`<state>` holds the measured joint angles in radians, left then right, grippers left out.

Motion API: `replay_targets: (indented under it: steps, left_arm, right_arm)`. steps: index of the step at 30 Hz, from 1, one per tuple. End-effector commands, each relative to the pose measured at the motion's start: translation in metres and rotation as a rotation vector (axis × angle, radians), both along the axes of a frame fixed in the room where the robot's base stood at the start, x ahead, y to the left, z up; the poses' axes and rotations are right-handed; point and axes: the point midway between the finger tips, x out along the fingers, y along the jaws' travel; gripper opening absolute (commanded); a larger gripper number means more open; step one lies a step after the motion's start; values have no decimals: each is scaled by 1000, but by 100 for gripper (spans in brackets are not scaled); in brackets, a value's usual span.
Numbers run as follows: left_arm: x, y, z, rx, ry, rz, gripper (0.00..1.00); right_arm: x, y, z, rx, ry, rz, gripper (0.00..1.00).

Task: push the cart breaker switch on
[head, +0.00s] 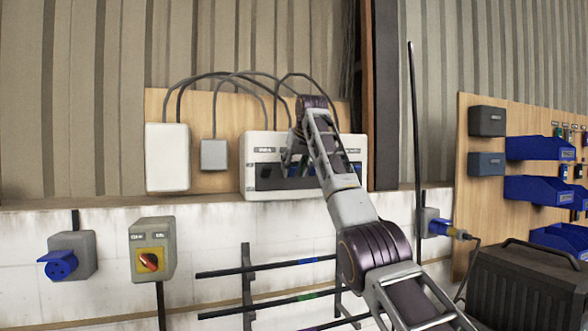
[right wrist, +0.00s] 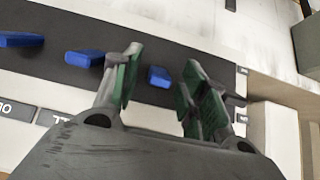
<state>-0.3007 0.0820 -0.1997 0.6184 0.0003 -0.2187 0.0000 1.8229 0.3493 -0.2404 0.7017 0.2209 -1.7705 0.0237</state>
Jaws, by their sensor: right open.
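A white breaker panel (head: 250,186) is on the wooden board, with a dark strip of blue switches (head: 265,171). My right gripper (head: 293,167) is in front of its middle and hides part of the strip. In the right wrist view its green-padded fingers (right wrist: 163,73) are apart, with no object held. One blue switch (right wrist: 159,77) shows between the fingers; two more, a middle one (right wrist: 84,59) and an end one (right wrist: 20,40), lie to the left. I cannot tell whether the fingers touch the panel. The labels are too small or cut off, so I cannot tell which switch is the cart breaker. My left gripper is not in view.
A white box (head: 168,158) and a small grey box (head: 214,154) are left of the panel, with cables arching above. Below are a blue socket (head: 62,264), a red rotary switch (head: 149,261) and a rod rack (head: 248,285). A thin black pole (head: 414,130) stands right of my arm.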

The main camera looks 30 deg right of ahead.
Motion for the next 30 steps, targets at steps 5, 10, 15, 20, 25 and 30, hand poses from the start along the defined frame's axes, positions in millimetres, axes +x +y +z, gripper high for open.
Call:
replay_targets:
  steps: [5, 10, 15, 20, 25, 30]
  left_arm:
    - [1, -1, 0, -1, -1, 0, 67]
    - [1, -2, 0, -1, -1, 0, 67]
    - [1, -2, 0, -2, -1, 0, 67]
    - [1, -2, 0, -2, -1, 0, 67]
    - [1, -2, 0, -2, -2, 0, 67]
    - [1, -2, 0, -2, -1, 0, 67]
  right_arm:
    - [-4, 1, 6, 0, -2, 0, 43]
    - [-14, 3, 17, 0, -2, 1, 43]
    - [-29, 7, 36, 0, -4, 1, 43]
    - [-45, 11, 54, 0, -3, 1, 43]
    - [-61, 15, 71, 0, -2, 1, 43]
    - [-71, 18, 84, 0, -2, 0, 43]
